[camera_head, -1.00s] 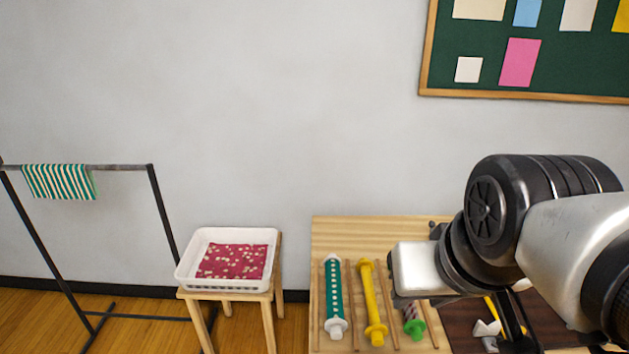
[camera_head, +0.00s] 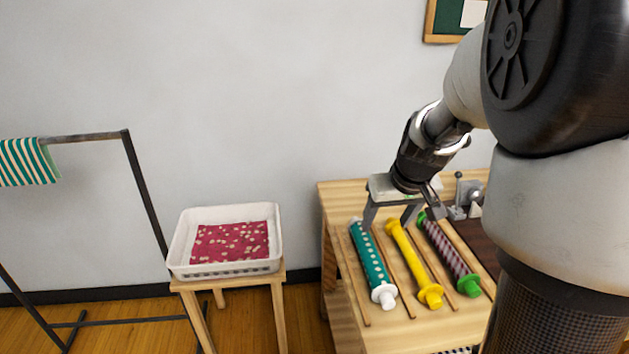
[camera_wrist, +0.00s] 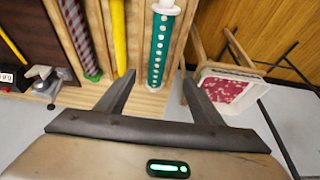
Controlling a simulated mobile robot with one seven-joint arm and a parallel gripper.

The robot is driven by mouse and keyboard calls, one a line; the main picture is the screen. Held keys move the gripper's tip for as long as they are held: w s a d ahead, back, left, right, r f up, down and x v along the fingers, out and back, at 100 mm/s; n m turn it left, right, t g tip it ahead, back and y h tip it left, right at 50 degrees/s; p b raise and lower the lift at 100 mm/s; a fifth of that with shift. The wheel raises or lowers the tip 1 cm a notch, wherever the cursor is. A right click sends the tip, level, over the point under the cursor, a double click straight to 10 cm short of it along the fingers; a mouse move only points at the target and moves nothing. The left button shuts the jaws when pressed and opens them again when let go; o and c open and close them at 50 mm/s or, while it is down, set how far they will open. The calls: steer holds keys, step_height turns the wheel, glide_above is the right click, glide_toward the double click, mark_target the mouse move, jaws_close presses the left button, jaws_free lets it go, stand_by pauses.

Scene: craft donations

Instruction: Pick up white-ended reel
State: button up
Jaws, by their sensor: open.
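The white-ended reel (camera_head: 371,258) is a teal roll with white dots and white end knobs. It lies on the wooden table, leftmost of three reels. It also shows in the wrist view (camera_wrist: 159,50), upright in the picture between the fingers. My gripper (camera_head: 388,219) is open and empty, above the reels' far ends. In the wrist view my gripper (camera_wrist: 158,79) has its fingers apart, one on each side of the teal reel's line. I cannot tell how high the fingertips are above it.
A yellow reel (camera_head: 412,262) and a striped green-ended reel (camera_head: 449,257) lie alongside, separated by thin wooden strips. A white tray (camera_head: 184,248) with red dotted cloth stands on a stool to the left. A rack (camera_head: 146,194) holds striped cloth. Small items stand behind my arm.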

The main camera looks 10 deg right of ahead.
mark_target(371, 252)
steer(key=b+x, duration=0.1)
steer(key=x, duration=0.5)
steer(key=b+x, duration=0.1)
steer(key=x, duration=0.5)
steer(key=b+x, duration=0.1)
steer(key=x, duration=0.5)
steer(key=shift+d+f, duration=0.2)
steer(key=shift+d, duration=0.05)
steer(key=shift+c, duration=0.4)
steer(key=c, duration=1.2)
steer(key=shift+r, duration=0.15)
